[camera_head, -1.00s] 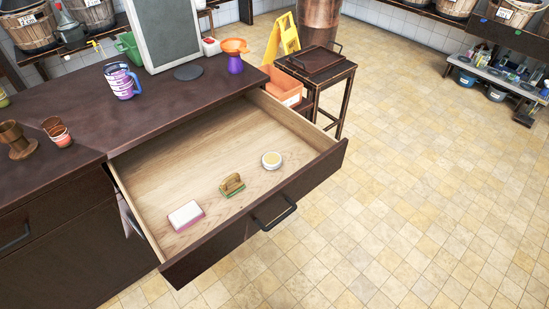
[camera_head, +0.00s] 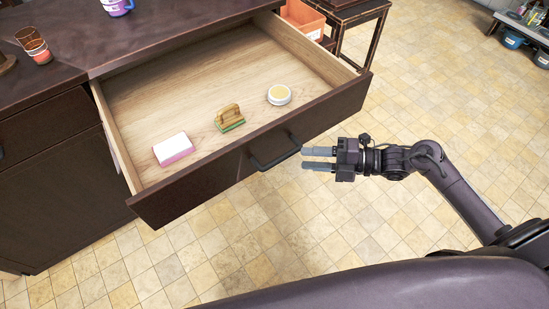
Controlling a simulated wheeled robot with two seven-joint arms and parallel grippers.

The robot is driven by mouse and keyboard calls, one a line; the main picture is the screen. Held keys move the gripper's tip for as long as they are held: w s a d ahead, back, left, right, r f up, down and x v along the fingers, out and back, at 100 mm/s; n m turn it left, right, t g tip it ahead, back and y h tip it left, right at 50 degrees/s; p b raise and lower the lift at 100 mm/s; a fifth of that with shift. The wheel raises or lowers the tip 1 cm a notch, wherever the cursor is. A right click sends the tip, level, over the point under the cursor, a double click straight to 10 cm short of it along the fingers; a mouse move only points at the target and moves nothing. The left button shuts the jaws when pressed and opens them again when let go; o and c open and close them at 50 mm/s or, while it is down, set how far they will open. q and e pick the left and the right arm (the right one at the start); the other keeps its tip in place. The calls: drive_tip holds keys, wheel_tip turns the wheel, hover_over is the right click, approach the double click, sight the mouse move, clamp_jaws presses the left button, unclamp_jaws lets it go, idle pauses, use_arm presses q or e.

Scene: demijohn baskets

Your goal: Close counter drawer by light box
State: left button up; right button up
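The counter drawer (camera_head: 252,143) is pulled far out of the dark counter (camera_head: 95,45). Its black bar handle (camera_head: 276,160) is on the front panel. Inside lie a pink and white block (camera_head: 173,149), a wooden-handled brush (camera_head: 229,118) and a round pale tin (camera_head: 279,95). My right gripper (camera_head: 319,159) is just right of the handle, its two fingers pointing left towards it. The fingers are parted with a gap between them, and nothing is held. The light box is out of view now. My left gripper is not in view.
A dark stand (camera_head: 356,16) and an orange crate (camera_head: 303,18) are beyond the drawer's right end. Terracotta cups (camera_head: 34,45) and a purple mug (camera_head: 116,6) stand on the counter. The tiled floor (camera_head: 440,110) to the right is open.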

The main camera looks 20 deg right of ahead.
sight(283, 157)
drive_tip(key=p+x, duration=0.1)
drive_tip(key=x, duration=0.6)
drive_tip(key=shift+w+a, duration=0.1)
drive_tip(key=shift+a, duration=0.05)
clamp_jaws()
